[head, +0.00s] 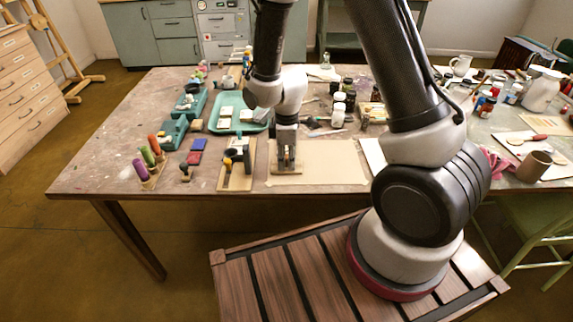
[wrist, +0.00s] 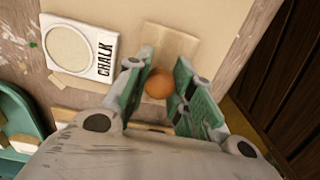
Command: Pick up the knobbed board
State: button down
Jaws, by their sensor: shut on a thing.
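The knobbed board is a pale flat wooden rectangle (wrist: 178,42) with a round orange-brown knob (wrist: 158,83) on it, seen in the wrist view. My gripper (wrist: 164,68) has its two green-padded fingers on either side of the knob, shut on it. In the head view, my gripper (head: 287,160) points down over the near part of the table, with the board's pale edge (head: 287,171) just below the fingertips. The fingers hide most of the knob there. I cannot tell whether the board touches the surface under it.
A brown paper sheet (head: 335,165) lies around the board near the table's front edge. A wooden holder (head: 236,183) stands close on the left. A teal tray (head: 256,127) is behind. In the wrist view, a white plate marked CHALK (wrist: 84,30) lies beside the board.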

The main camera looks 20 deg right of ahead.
aim_at(287, 156)
jog(key=shift+r, duration=0.1)
notch_tip(287, 156, up, 10)
jog(key=shift+f, duration=0.1)
dwell(0.3)
